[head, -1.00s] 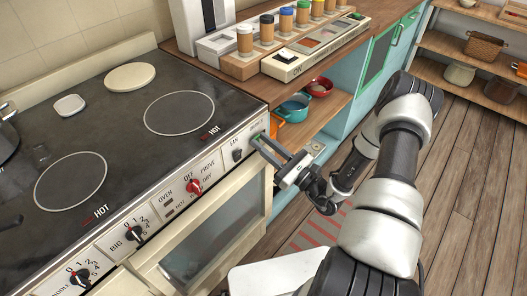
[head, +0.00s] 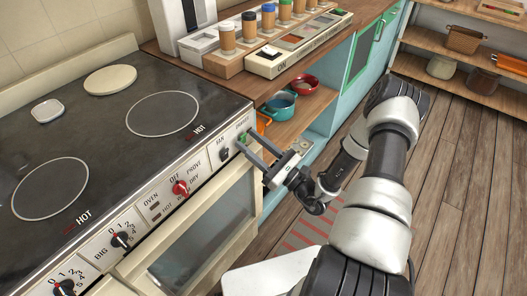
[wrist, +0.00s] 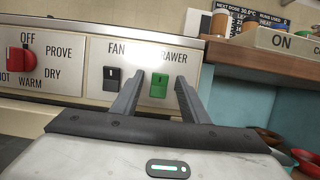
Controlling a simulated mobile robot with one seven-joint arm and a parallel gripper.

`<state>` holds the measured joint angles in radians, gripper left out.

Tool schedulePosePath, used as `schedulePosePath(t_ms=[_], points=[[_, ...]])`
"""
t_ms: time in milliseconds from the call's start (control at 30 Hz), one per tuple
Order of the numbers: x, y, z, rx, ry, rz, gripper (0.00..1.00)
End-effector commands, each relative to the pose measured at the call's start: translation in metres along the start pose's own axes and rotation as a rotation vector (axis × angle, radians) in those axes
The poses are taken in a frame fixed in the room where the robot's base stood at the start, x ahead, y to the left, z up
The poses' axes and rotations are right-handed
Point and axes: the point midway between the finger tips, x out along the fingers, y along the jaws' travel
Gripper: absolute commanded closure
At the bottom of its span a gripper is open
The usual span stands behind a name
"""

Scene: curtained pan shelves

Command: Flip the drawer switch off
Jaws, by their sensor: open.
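The drawer switch (wrist: 159,86) is a small green rocker on the cream stove panel, at the panel's right end. In the wrist view, my gripper is open and empty, with one finger on each side of the drawer switch. In the head view, my gripper (head: 246,140) is at the panel's right end, and its fingers partly hide the switch. I cannot tell whether the fingertips touch the panel.
A red oven knob (head: 181,188) is left of the switches. The black stovetop (head: 110,150) lies above the panel and the oven door (head: 205,240) below. Right of the stove is a shelf with a teal pot (head: 281,104) and a red pot (head: 304,86). Wooden floor is open at right.

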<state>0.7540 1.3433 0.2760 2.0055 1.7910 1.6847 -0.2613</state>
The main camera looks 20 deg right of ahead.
Motion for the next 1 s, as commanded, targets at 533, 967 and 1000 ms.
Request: schedulePosePath(t_ms=[533, 967, 1000], points=[[-0.116, -0.001, -0.001, 0.001, 0.002, -0.006, 0.59], [-0.171, 0.0, 0.0, 0.0, 0.0, -0.001, 0.59], [-0.171, 0.0, 0.0, 0.001, 0.0, -0.001, 0.59]])
